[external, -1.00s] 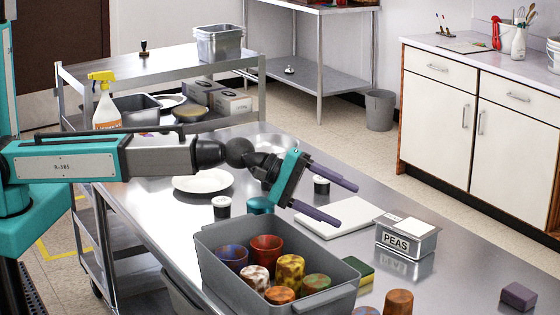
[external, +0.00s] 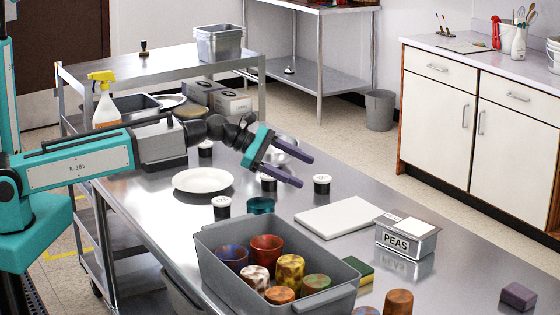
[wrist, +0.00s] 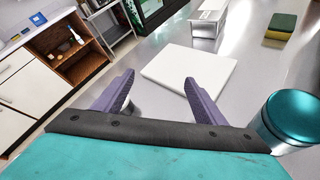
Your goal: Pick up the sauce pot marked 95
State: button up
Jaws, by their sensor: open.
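Several small black sauce pots with white lids stand on the steel table: one left of the teal cup (external: 222,208), one below my gripper's fingers (external: 268,184), one to their right (external: 322,184) and one behind the plate (external: 205,149). Their lid marks are too small to read, so I cannot tell which is 95. My gripper (external: 306,171) is open and empty above the table, its purple fingers pointing right.
A teal cup (external: 260,205) stands behind the grey bin (external: 335,300) of coloured cups; it shows at right in the wrist view (wrist: 291,118). A white board (external: 338,217), PEAS tin (external: 404,240), sponge (external: 360,271) and white plate (external: 203,181) lie around. The table's far right is mostly clear.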

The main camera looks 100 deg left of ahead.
jog(key=s+a+n, duration=0.2)
jog(key=s+a, duration=0.1)
jog(key=s+a+n+b, duration=0.1)
jog(key=s+a, duration=0.2)
jog(key=a, duration=0.1)
jog(key=s+a+f+n, duration=0.1)
jog(key=s+a+n, duration=0.1)
jog(key=s+a, duration=0.1)
jog(key=shift+s+a+f+n+t+y+b, duration=0.1)
jog(key=shift+s+a+n+t+y+b, duration=0.1)
jog(key=shift+s+n+t+y+b, duration=0.3)
jog(key=shift+m+g, duration=0.3)
jog(key=p, duration=0.1)
send_near(321, 177)
jog(key=shift+x, duration=1.3)
jog(key=shift+w, duration=0.1)
jog(key=shift+p+x, duration=0.7)
jog(key=shift+x, duration=1.8)
jog(key=shift+d, duration=0.1)
